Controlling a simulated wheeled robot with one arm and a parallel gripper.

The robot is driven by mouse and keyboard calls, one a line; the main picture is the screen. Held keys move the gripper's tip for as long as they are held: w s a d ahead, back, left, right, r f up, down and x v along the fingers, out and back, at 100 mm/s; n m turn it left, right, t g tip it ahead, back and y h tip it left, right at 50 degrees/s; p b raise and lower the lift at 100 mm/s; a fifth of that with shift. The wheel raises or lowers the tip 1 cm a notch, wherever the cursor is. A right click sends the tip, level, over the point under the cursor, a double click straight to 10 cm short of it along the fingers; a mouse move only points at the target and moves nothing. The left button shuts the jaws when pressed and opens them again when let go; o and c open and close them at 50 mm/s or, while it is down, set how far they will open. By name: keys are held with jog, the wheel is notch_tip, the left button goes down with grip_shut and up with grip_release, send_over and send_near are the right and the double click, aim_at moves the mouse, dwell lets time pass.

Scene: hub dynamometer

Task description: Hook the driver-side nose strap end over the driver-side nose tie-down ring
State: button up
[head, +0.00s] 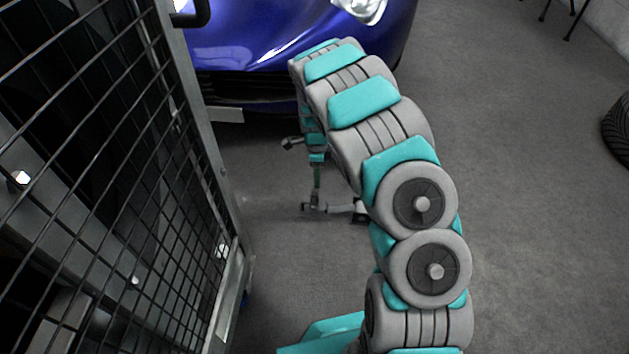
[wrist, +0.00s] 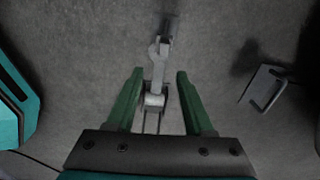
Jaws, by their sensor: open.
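My gripper (wrist: 158,73) is open, with its two green fingers apart. A grey metal piece with a forked, hook-like tip (wrist: 157,62) lies between the fingers in the wrist view, with a gap on each side. It looks like the strap end, but I cannot tell for certain. In the head view my gripper (head: 317,182) points down over a small metal fitting (head: 311,207) near the floor.
A blue car's nose (head: 270,45) is at the top of the head view, beyond my arm. A black mesh guard (head: 120,150) with a metal frame stands close on the left. The grey floor on the right is open, with a tyre (head: 618,130) at the far edge.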

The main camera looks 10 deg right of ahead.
aim_at(314, 193)
jog(key=shift+w+a+f+m, duration=0.15)
jog(key=shift+w+a+f, duration=0.1)
jog(key=shift+f, duration=0.35)
jog(key=shift+w+a+f+m, duration=0.15)
jog(key=shift+w+f, duration=0.05)
jog(key=shift+f, duration=0.4)
jog(key=shift+f+b, duration=1.3)
jog(key=shift+f, duration=3.05)
grip_shut()
jog(key=shift+r, duration=0.7)
jog(key=shift+r+p, duration=0.3)
jog(key=shift+r, duration=1.6)
